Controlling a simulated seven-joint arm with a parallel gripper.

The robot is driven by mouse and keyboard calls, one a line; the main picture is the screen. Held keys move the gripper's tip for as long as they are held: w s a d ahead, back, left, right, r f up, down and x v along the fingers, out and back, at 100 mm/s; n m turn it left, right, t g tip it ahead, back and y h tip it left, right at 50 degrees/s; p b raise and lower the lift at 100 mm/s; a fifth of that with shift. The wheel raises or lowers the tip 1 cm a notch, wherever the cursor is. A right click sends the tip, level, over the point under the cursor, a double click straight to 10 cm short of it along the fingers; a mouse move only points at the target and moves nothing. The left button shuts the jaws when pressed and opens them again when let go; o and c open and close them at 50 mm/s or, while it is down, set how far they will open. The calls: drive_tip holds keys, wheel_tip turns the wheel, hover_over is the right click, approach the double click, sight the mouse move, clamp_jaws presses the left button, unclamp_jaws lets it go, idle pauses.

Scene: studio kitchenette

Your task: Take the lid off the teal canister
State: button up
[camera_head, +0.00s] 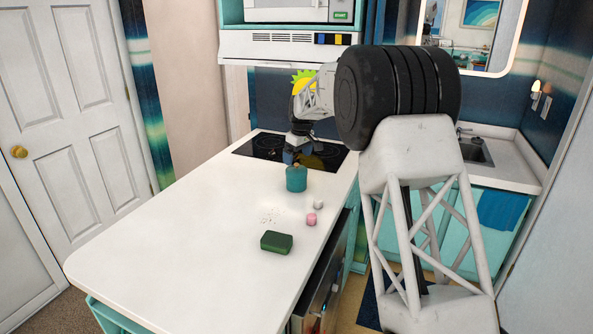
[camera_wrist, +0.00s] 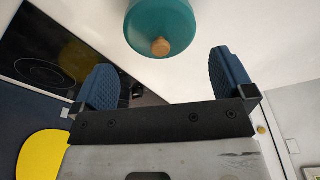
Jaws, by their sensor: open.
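The teal canister (camera_head: 296,182) stands upright on the white counter, near the cooktop's front edge. In the wrist view the canister (camera_wrist: 160,20) shows at the top, cut off by the frame, with a round tan knob (camera_wrist: 160,46) on its teal top. My gripper (camera_wrist: 165,78) is open, with its two blue fingers apart and nothing between them. The canister lies beyond the fingertips, roughly in line with the gap. In the head view my gripper (camera_head: 299,140) is above the cooktop, behind the canister, and its fingers are hard to make out.
A dark green block (camera_head: 276,241), a pink object (camera_head: 311,219) and a small white object (camera_head: 318,205) lie on the counter (camera_head: 190,240), with white crumbs (camera_head: 268,216) nearby. The black cooktop (camera_head: 262,147) is behind the canister. The counter's left side is clear.

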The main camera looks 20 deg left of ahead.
sight(297, 164)
drive_tip(key=shift+a+f, duration=0.2)
drive_tip(key=shift+f, duration=1.8)
drive_tip(key=shift+c, duration=0.3)
drive_tip(key=c, duration=1)
drive_tip(key=shift+f, duration=0.15)
drive_tip(key=shift+c, duration=1)
